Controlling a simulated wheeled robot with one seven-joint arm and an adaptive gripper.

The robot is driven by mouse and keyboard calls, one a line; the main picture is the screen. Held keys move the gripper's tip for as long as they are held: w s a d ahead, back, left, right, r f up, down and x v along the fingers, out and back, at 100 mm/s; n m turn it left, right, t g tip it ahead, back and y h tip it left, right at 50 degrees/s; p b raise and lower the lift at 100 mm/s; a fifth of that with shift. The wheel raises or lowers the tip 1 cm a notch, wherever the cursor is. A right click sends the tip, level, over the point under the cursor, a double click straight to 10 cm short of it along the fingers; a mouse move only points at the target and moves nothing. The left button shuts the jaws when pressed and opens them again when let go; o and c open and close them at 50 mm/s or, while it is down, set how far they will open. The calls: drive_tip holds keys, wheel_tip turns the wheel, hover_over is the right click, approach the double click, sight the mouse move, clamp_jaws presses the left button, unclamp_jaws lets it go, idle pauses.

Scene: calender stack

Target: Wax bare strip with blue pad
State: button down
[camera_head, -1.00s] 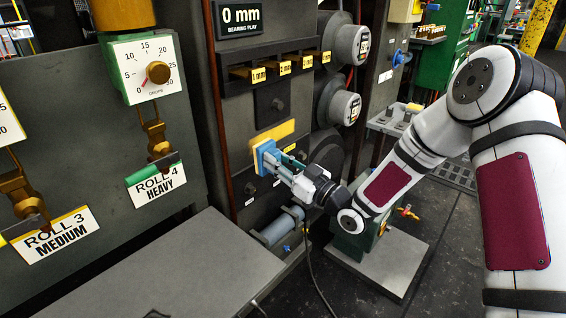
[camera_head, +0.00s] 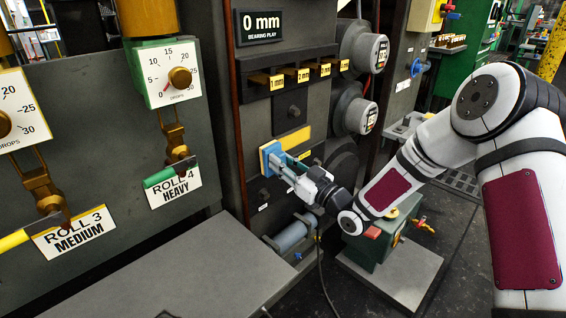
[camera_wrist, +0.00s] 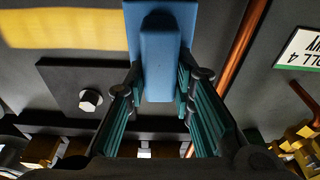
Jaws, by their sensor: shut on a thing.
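My gripper (camera_head: 284,170) is shut on the blue pad (camera_head: 266,158) and holds it up to the dark front panel of the machine. In the wrist view the pad (camera_wrist: 155,55) sits between the teal fingers of my gripper (camera_wrist: 162,95). A yellow strip (camera_head: 293,141) runs across the panel, just above and to the right of the pad in the head view. The strip (camera_wrist: 65,30) also shows beside the pad in the wrist view. I cannot tell whether the pad touches the panel, or which part of the strip is bare.
A row of yellow-tagged slots (camera_head: 303,75) lies above, under the 0 mm sign (camera_head: 260,23). Round grey housings (camera_head: 360,108) stick out to the right of the strip. A grey cylinder (camera_head: 292,237) sits below my gripper. A copper pipe (camera_wrist: 245,40) runs close by the pad.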

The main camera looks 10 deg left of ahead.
drive_tip(key=shift+b+x, duration=0.5)
drive_tip(key=shift+x, duration=0.55)
drive_tip(key=shift+w+d+f, duration=0.15)
drive_tip(key=shift+f, duration=0.05)
drive_tip(key=shift+w+d+b, duration=0.85)
drive_tip(key=shift+w+d, duration=0.7)
drive_tip(key=shift+s+a+b, duration=0.3)
drive_tip(key=shift+s+a, duration=0.3)
drive_tip(key=shift+s, duration=0.25)
drive_tip(key=shift+s+a+b, duration=0.25)
drive_tip(key=shift+s+a, duration=0.35)
drive_tip(key=shift+s, duration=0.25)
drive_tip(key=shift+s, duration=0.1)
drive_tip(key=shift+s+r+b+v, duration=0.1)
drive_tip(key=shift+r+b+v, duration=0.05)
drive_tip(key=shift+v, duration=0.8)
drive_tip(key=shift+s+r+b+v, duration=0.1)
drive_tip(key=shift+r+b+v, duration=0.1)
drive_tip(key=shift+v, duration=0.7)
drive_tip(key=shift+s+r+b+v, duration=0.1)
drive_tip(key=shift+r+v, duration=0.05)
drive_tip(key=shift+v, duration=0.8)
drive_tip(key=shift+r+b+v, duration=0.1)
drive_tip(key=shift+b+v, duration=0.05)
drive_tip(key=shift+v, duration=0.55)
drive_tip(key=shift+r+b+v, duration=0.15)
drive_tip(key=shift+v, duration=0.55)
